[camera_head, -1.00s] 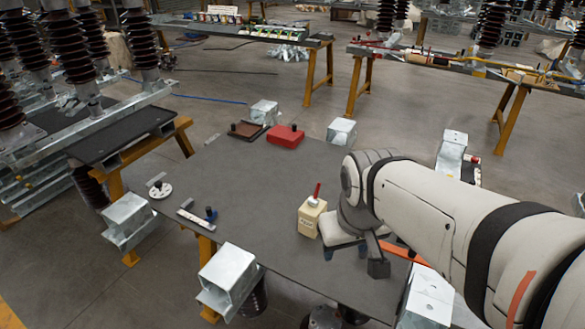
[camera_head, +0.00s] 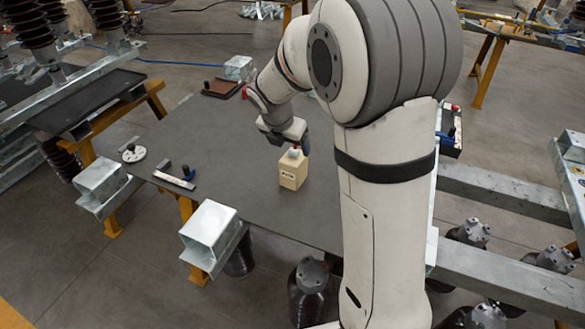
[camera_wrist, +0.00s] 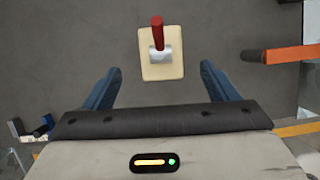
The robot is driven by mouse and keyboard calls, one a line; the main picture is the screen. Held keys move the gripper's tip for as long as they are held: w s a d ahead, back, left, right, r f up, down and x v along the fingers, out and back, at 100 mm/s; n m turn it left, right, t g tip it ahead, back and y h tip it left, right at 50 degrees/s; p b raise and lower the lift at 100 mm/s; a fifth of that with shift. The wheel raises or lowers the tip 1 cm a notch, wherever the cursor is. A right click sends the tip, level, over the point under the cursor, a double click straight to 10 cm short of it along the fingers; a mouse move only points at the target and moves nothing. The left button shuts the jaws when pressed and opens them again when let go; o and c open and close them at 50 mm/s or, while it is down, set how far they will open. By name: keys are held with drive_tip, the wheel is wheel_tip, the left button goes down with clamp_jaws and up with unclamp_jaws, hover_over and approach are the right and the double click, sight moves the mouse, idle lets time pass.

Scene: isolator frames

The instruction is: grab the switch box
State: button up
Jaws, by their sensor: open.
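The switch box (camera_head: 293,172) is a small cream block with a dark label on its front. It stands upright on the dark grey tabletop (camera_head: 235,180). In the wrist view the switch box (camera_wrist: 162,68) shows its grey metal mount and red lever, roughly centred between and beyond my two blue fingertips. My gripper (camera_head: 284,137) hangs just above and behind the box in the head view, and its body partly hides the lever. In the wrist view my gripper (camera_wrist: 160,70) is open, with a finger on each side and nothing held.
An orange bar (camera_wrist: 285,54) lies right of the box in the wrist view. A round white disc (camera_head: 133,153), a blue-knobbed strip (camera_head: 174,178) and a brown plate (camera_head: 221,88) lie on the table. Metal channels (camera_head: 208,232) line its edge. Bare tabletop surrounds the box.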

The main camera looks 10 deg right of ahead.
sight(292, 153)
drive_tip(key=x, duration=0.7)
drive_tip(key=shift+f+b, duration=0.25)
drive_tip(key=shift+b, duration=0.05)
drive_tip(key=shift+r, duration=0.1)
clamp_jaws()
idle(0.4)
